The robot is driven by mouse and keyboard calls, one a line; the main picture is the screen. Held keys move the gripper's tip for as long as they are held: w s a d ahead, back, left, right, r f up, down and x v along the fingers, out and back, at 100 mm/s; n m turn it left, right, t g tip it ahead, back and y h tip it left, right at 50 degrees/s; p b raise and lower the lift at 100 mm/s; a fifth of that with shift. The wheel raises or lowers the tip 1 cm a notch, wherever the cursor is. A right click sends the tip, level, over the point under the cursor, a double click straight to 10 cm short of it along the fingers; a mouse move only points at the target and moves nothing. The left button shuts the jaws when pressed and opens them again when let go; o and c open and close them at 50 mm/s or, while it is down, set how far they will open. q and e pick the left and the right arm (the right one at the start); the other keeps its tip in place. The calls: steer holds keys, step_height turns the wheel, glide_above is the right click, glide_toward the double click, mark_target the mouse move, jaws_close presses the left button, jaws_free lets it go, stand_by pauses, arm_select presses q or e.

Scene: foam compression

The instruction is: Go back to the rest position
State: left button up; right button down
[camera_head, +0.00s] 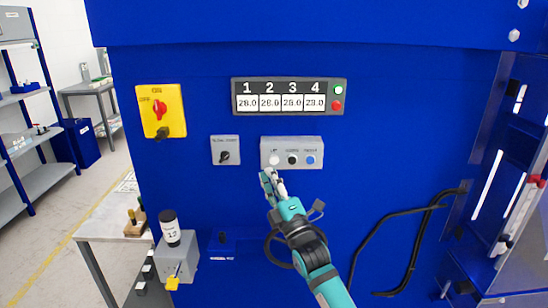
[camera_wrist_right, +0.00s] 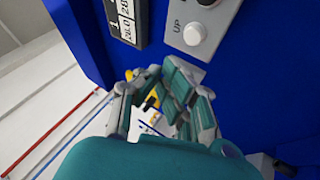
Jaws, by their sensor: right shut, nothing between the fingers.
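My right gripper (camera_head: 272,184) is shut and empty in front of the blue machine (camera_head: 400,130), just below the left end of the grey button panel (camera_head: 291,153). Its teal arm comes up from the bottom right. In the right wrist view the gripper (camera_wrist_right: 160,90) shows with its fingers near each other, and the white UP button (camera_wrist_right: 194,34) is above them. Whether the fingers touch the panel cannot be told; no contact is visible. My left gripper is not in view.
A display with several readings (camera_head: 291,98) is above the panel. A yellow plate with a red switch (camera_head: 161,110) and a rotary switch box (camera_head: 225,150) are to the left. Black cables (camera_head: 408,213) hang at the right. A small table (camera_head: 105,213) stands at lower left.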

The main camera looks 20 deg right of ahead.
steer(key=shift+s+a, duration=0.2)
steer(key=shift+s, duration=0.5)
step_height(320, 180, down, 28)
steer(key=s+r+m+g+h, duration=0.1)
steer(key=s+m+g+h, duration=0.1)
steer(key=m+g, duration=0.35)
steer(key=s+d+f+m+g+b, duration=0.15)
steer(key=s+f, duration=0.25)
steer(key=f, duration=0.4)
steer(key=s+f+m+g, duration=0.1)
steer(key=s+f+g, duration=0.15)
steer(key=f, duration=0.45)
steer(key=s+f+m+g, duration=0.2)
steer(key=s+f, duration=0.3)
steer(key=f, duration=0.3)
steer(key=s+d+f+m+g+h+b, duration=0.15)
steer(key=s+f+m+g, duration=0.3)
steer(key=s+f, duration=1.35)
steer(key=s+d+f+m+g, duration=0.1)
steer(key=s+f+g, duration=0.2)
steer(key=s, duration=1)
steer(key=s+d+f+m+g, duration=0.1)
steer(key=s+f, duration=0.4)
steer(key=s, duration=0.9)
steer(key=shift+s+f+m+g+b, duration=0.2)
steer(key=shift+m+g+b, duration=0.15)
steer(key=shift+m+g, duration=0.6)
